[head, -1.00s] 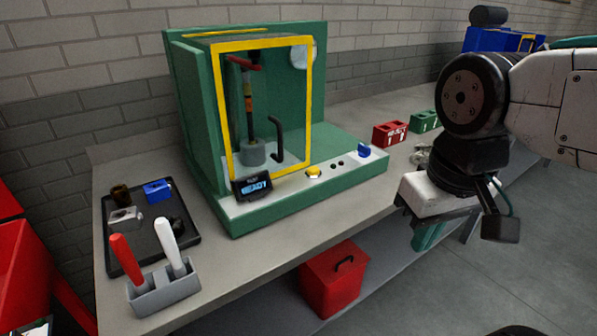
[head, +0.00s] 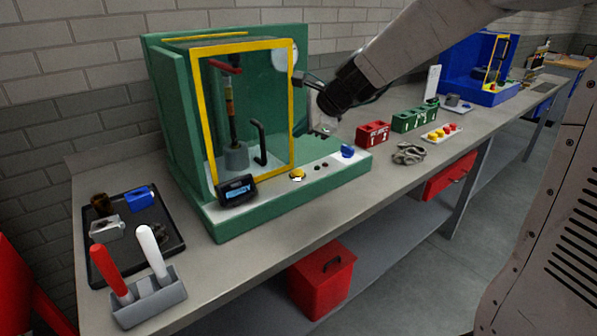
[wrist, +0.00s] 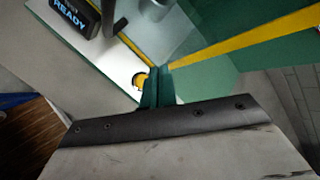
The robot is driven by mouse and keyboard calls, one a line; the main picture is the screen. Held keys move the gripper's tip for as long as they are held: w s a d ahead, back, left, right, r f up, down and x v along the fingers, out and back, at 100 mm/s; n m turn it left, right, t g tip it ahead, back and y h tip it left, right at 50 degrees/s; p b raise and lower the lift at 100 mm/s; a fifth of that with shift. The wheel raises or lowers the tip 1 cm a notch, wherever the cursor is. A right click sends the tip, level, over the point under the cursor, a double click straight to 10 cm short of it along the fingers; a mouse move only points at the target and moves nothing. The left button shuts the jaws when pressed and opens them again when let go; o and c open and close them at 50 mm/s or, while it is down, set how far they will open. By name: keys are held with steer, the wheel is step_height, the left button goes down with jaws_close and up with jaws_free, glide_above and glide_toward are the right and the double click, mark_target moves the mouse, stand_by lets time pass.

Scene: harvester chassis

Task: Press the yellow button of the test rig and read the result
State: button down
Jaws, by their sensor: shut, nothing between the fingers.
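The green test rig (head: 225,222) stands on the bench, with a yellow-framed clear door (head: 291,115) at its front. The yellow button (head: 297,175) sits on the light front ledge. The small black display (head: 238,190) is left of it; in the wrist view the display (wrist: 72,14) reads READY. My gripper (wrist: 157,75) is shut and empty. In the wrist view its green fingers point down beside the yellow button (wrist: 139,80) and partly cover it. Contact cannot be told. In the head view my gripper's body is above and right of the button.
A blue part (head: 347,151) is on the ledge's right end. Red (head: 372,133) and green (head: 415,117) blocks stand further right. A dark tray (head: 173,255) and a grey tool holder (head: 150,300) are at left.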

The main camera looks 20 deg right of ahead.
mark_target(301, 173)
steer(key=shift+w+d+f+m, duration=0.1)
steer(key=shift+w+d+m, duration=0.05)
steer(key=shift+w+m, duration=0.2)
steer(key=shift+w+d+f+m, duration=0.15)
steer(key=shift+w+m, duration=0.1)
steer(key=shift+w, duration=0.2)
steer(key=shift+f, duration=4.4)
steer(key=shift+f, duration=0.4)
steer(key=shift+f, duration=0.45)
steer(key=shift+r, duration=0.9)
